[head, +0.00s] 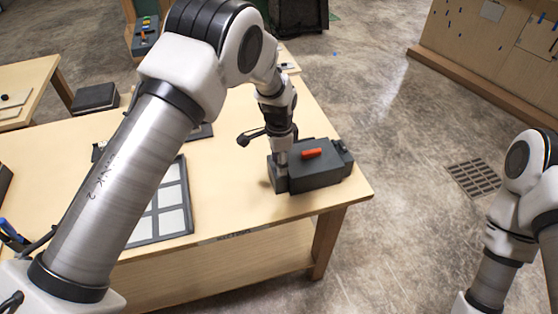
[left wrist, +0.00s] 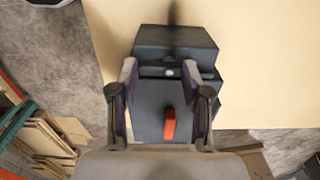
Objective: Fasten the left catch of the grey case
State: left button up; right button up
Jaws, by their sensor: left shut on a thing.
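The grey case (head: 320,173) sits near the right front corner of the table, with an orange bar on top (head: 312,154). In the left wrist view the case (left wrist: 150,122) is below the gripper, and the orange bar (left wrist: 169,124) lies between the fingers. My left gripper (head: 281,158) points down at the case's left end. Its fingers (left wrist: 166,80) are shut on a dark part with a small bright round spot, which looks like the left catch (left wrist: 168,71). The fingers and wrist partly hide this part. My right gripper is not in view.
A panel with pale squares (head: 163,219) lies on the table left of the case. A dark box (head: 95,97) stands farther left. The table's right edge is close to the case. The floor beyond is open.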

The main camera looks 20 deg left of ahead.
pick_arm(q)
jog(key=shift+s+f+n, duration=0.1)
jog(key=shift+f+n, duration=0.05)
jog(key=shift+n, duration=0.15)
jog(key=n, duration=0.4)
jog(key=shift+d, duration=0.2)
jog(key=n, duration=0.3)
jog(key=n+b, duration=0.1)
jog(key=shift+w+n, duration=0.3)
jog(key=shift+n, duration=0.1)
jog(key=n, duration=0.4)
jog(key=shift+w+n, duration=0.2)
jog(key=shift+n, duration=0.1)
jog(key=shift+w+n+b, duration=0.15)
jog(key=shift+n+b, duration=0.3)
jog(key=shift+n, duration=1.45)
